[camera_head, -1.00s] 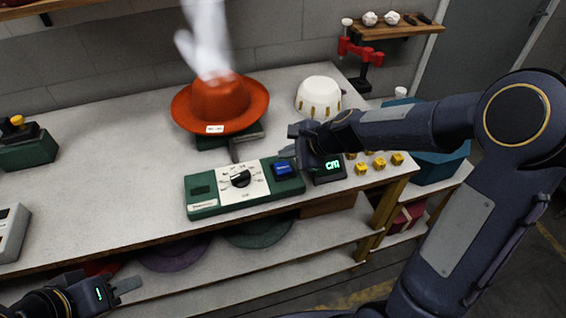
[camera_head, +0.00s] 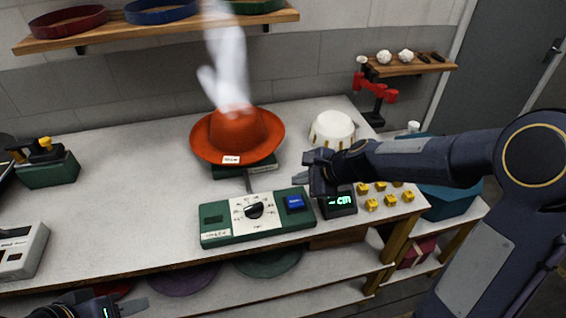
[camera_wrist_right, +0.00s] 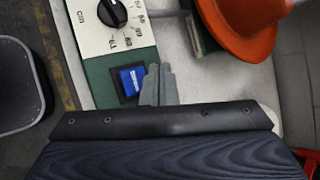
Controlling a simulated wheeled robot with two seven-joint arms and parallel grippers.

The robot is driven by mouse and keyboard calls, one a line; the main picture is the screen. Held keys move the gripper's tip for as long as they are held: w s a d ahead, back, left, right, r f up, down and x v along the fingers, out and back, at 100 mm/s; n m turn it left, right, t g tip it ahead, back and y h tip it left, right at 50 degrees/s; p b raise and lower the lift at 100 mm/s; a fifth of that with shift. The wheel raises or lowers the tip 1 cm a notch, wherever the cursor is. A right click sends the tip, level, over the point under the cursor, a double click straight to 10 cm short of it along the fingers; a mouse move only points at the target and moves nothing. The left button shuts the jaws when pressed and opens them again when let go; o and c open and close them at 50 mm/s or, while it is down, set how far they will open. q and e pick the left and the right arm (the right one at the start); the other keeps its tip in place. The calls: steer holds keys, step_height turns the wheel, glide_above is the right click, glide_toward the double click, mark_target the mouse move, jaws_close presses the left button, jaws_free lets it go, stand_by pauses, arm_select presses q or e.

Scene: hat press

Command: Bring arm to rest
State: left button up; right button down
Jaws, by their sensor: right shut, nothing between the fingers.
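My right gripper (camera_head: 306,178) hovers over the bench just above the blue button of the green control box, shut and empty. In the right wrist view its fingers (camera_wrist_right: 158,85) are together beside the blue button (camera_wrist_right: 132,80). My left gripper (camera_head: 130,306) is at the bottom left edge, low in front of the bench; only part of it shows and I cannot tell its opening. The orange hat (camera_head: 238,135) sits on a green base with white steam above it. The control box (camera_head: 225,232) has a black dial (camera_head: 255,210).
A small green-lit display (camera_head: 340,203) and several yellow pieces (camera_head: 371,205) lie right of the control box. A white hat block (camera_head: 332,128) stands behind my right gripper. A grey device (camera_head: 18,255) and a dark green box (camera_head: 48,172) are at left. The bench middle-left is clear.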

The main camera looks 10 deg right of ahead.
steer(key=s+d+r+n, duration=0.2)
steer(key=s+r+n, duration=0.55)
steer(key=s, duration=0.45)
steer(key=s+d+f+n+g+h, duration=0.1)
steer(key=s+d+f+n+h, duration=0.1)
steer(key=s+n, duration=0.7)
steer(key=s+d, duration=0.1)
steer(key=s, duration=0.5)
steer(key=shift+s+h, duration=0.15)
steer(key=shift+h, duration=0.15)
